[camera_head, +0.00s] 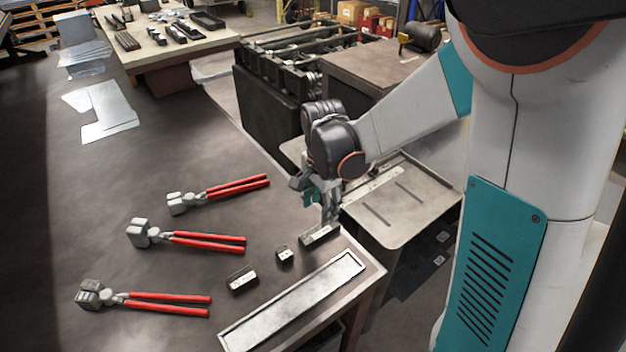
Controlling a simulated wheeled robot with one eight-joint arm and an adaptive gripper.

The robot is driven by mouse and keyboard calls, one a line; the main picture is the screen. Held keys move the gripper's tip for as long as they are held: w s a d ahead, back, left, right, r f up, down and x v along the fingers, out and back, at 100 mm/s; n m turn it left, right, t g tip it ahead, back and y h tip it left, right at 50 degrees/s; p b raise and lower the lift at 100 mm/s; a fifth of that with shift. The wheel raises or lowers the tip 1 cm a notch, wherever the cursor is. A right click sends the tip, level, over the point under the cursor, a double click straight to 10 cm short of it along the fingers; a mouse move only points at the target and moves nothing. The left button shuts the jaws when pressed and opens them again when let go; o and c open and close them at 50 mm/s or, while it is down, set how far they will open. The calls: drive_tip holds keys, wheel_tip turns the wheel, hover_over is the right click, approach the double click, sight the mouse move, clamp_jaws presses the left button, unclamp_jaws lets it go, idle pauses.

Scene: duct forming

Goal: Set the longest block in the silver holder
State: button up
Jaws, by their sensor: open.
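Three small dark blocks with pale faces lie in a row on the dark table. The far right block (320,236) looks longest, the near left block (242,280) looks a little shorter, and the middle block (285,255) is clearly shortest. The silver holder (290,303), a long shallow tray with a raised rim, lies in front of them near the table's corner and looks empty. My gripper (328,217) is open and points down just above the far right block. Whether its fingers straddle or touch the block I cannot tell.
Several red-handled pliers, such as the nearest (160,302), lie left of the blocks. Thin metal sheets (105,110) lie farther back. A grey metal cart (410,205) stands beyond the table's right edge.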

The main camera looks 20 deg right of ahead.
sight(320, 231)
wheel_tip(320, 231, down, 9)
drive_tip(key=b, duration=0.7)
drive_tip(key=shift+f, duration=0.1)
clamp_jaws()
drive_tip(key=shift+r, duration=0.2)
wheel_tip(320, 231, up, 9)
drive_tip(key=p, duration=0.6)
drive_tip(key=shift+p, duration=0.3)
drive_tip(key=shift+f, duration=0.1)
